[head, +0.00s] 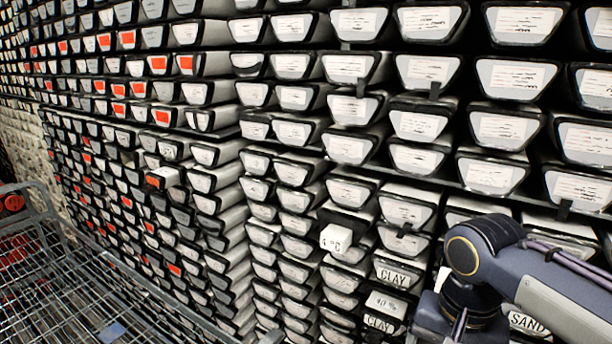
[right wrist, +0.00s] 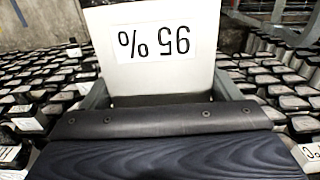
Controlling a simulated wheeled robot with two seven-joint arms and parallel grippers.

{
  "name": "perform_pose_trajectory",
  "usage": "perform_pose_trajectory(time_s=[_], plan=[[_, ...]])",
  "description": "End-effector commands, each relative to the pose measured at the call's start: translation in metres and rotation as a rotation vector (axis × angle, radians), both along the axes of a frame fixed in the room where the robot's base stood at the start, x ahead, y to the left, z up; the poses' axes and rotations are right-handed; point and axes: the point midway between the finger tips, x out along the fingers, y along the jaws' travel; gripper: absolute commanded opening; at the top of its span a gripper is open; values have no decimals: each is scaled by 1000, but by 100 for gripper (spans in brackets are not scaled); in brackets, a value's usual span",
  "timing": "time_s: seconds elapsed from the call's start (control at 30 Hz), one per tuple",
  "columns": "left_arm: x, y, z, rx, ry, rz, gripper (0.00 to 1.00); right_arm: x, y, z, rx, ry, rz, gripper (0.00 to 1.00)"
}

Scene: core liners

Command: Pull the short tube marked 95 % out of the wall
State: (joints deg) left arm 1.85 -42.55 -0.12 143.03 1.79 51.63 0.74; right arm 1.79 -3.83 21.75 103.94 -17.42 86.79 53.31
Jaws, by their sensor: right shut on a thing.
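The short tube marked 95 % (right wrist: 152,45) fills the top middle of the right wrist view, its white end face reading upside down. My right gripper (right wrist: 165,93) is shut on it, with one grey finger at each side of the tube. How far the tube stands out of the wall cannot be told. In the head view my right arm (head: 500,262) comes in from the lower right in front of the wall (head: 345,145). It hides its gripper and the 95 % tube there. My left gripper is in neither view.
A white block marked 4 °C (head: 336,239) juts from the wall. Tube ends marked CLAY (head: 393,274), 40 % (head: 387,304) and SAND (head: 528,323) are close to my right arm. A wire cart (head: 70,290) stands at the lower left.

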Motion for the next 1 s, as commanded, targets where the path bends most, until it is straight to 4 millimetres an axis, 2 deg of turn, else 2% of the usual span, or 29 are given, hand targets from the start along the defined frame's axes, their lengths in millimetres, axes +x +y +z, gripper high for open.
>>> perform_pose_trajectory(time_s=[0.5, 0.87, 1.0], plan=[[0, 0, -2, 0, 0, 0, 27, -28, 17, 1, 0, -5, 1, 17], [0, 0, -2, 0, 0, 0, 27, -30, 19, 1, 0, -5, 0, 17], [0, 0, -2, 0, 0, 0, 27, -24, 18, -3, -3, -2, 9, 17]])
